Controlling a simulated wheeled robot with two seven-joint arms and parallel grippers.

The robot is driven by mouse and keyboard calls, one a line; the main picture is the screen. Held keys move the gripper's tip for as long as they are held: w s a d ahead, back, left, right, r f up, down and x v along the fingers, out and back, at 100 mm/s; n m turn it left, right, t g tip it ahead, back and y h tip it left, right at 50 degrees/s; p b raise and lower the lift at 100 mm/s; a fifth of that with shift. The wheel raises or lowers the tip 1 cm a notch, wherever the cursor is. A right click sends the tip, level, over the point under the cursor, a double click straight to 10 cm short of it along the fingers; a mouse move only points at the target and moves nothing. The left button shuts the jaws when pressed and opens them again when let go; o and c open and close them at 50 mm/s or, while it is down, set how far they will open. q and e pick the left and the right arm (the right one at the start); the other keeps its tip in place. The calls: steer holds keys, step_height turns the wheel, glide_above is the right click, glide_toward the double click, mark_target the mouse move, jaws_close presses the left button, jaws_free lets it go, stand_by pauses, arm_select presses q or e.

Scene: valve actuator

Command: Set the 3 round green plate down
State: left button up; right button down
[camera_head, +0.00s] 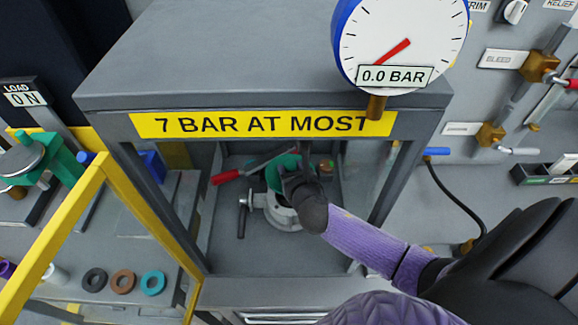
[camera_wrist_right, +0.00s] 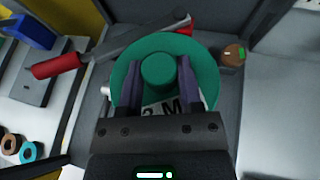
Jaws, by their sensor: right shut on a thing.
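The round green plate (camera_wrist_right: 205,75), with a raised round knob and a partly hidden label, shows in the right wrist view. In the head view the plate (camera_head: 278,176) is largely behind my right gripper (camera_head: 296,170), inside the grey cabinet under the "7 BAR AT MOST" sign. My right gripper (camera_wrist_right: 160,78) is shut on the plate's knob. The plate is over a grey round fitting (camera_head: 280,212); I cannot tell whether they touch. My left gripper is not in view.
A red-handled lever (camera_head: 225,177) lies beside the plate, also seen in the right wrist view (camera_wrist_right: 58,66). Cabinet posts (camera_head: 400,175) and the top (camera_head: 250,60) enclose the opening. A yellow frame (camera_head: 60,225) stands left. Several rings (camera_head: 123,281) lie on the left bench.

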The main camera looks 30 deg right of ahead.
steer(key=shift+r, duration=0.1)
step_height(320, 180, down, 6)
steer(key=b, duration=0.4)
steer(key=shift+r, duration=0.25)
steer(key=shift+f, duration=0.25)
steer(key=shift+r, duration=0.1)
stand_by(0.4)
steer(key=shift+p, duration=0.35)
stand_by(0.4)
